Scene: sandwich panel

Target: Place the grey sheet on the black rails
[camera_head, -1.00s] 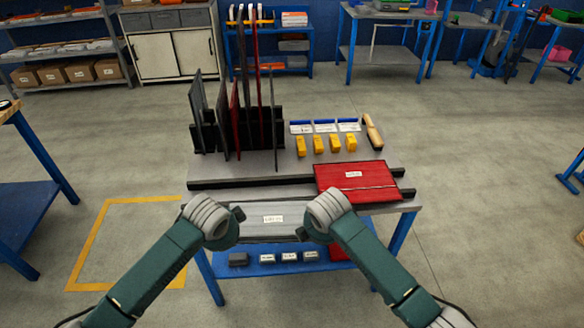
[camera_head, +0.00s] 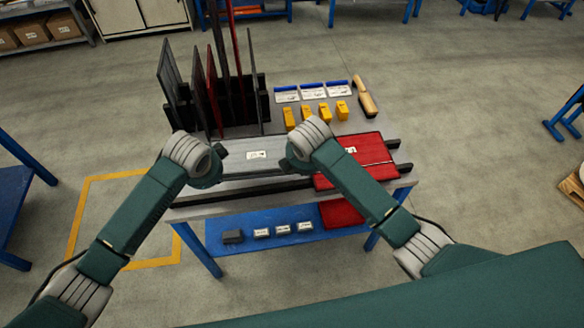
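The grey sheet (camera_head: 236,167) is a flat panel with a white label, lying across between my two grippers above the front of the workbench. My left gripper (camera_head: 217,164) is at its left end and my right gripper (camera_head: 291,163) at its right end. Both seem shut on the sheet, though the wrists largely hide the fingers. The black rails (camera_head: 402,168) run along the bench; their right ends stick out past a red panel (camera_head: 362,152) lying on them. The sheet is over the rails, left of the red panel; whether it touches them I cannot tell.
A black rack (camera_head: 263,105) with upright dark and red panels stands at the back left of the bench. Yellow blocks (camera_head: 307,116), blue-topped labelled items (camera_head: 313,92) and a wooden-handled tool (camera_head: 364,97) lie behind the rails. A blue lower shelf (camera_head: 262,220) holds small grey blocks.

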